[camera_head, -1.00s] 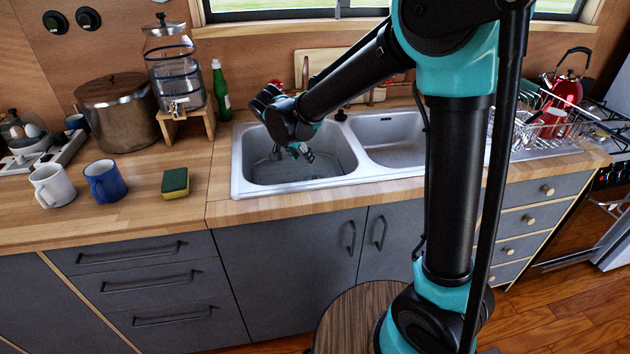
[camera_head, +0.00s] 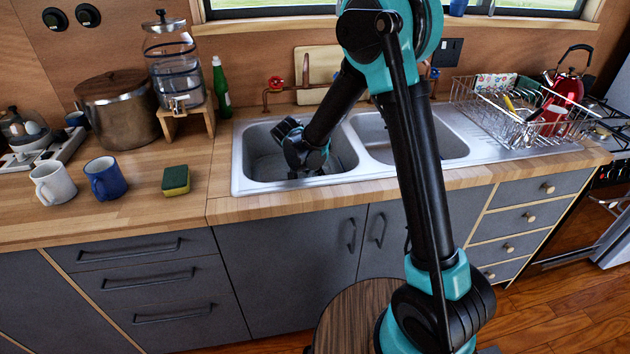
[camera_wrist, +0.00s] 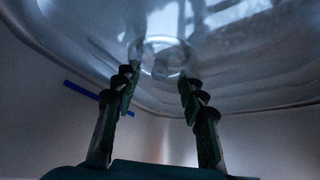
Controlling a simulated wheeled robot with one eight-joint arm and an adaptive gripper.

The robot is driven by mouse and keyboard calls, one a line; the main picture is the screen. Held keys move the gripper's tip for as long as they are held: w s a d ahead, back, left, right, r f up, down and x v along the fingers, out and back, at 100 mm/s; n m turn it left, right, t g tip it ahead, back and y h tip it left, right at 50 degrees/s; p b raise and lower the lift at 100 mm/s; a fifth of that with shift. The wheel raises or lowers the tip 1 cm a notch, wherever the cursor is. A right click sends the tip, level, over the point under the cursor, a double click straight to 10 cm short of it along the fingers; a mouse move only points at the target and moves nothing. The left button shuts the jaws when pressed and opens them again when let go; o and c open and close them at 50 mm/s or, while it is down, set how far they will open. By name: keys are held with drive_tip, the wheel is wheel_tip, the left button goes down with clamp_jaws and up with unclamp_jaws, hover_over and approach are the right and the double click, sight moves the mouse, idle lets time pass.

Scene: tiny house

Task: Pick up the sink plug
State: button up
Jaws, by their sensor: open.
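My gripper (camera_wrist: 158,84) is open, with its two dark fingers apart and nothing seen between them. In the head view my gripper (camera_head: 302,173) is down inside the left sink basin (camera_head: 262,172), partly hidden by my wrist. In the wrist view a round, shiny, pale form (camera_wrist: 166,58) sits in the basin's metal surface, just beyond the fingertips and between them in the picture. It may be the sink plug or the drain; I cannot tell which. No plug can be made out in the head view.
The basin walls surround my gripper. The right basin (camera_head: 372,140) looks empty. A sponge (camera_head: 176,180), a blue mug (camera_head: 103,178) and a white mug (camera_head: 52,184) stand left of the sink. A green bottle (camera_head: 221,88) stands behind, and a dish rack (camera_head: 525,115) is at the right.

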drive_tip(key=shift+w+d+f, duration=0.15)
drive_tip(key=shift+w+f, duration=0.05)
drive_tip(key=shift+f, duration=0.25)
clamp_jaws()
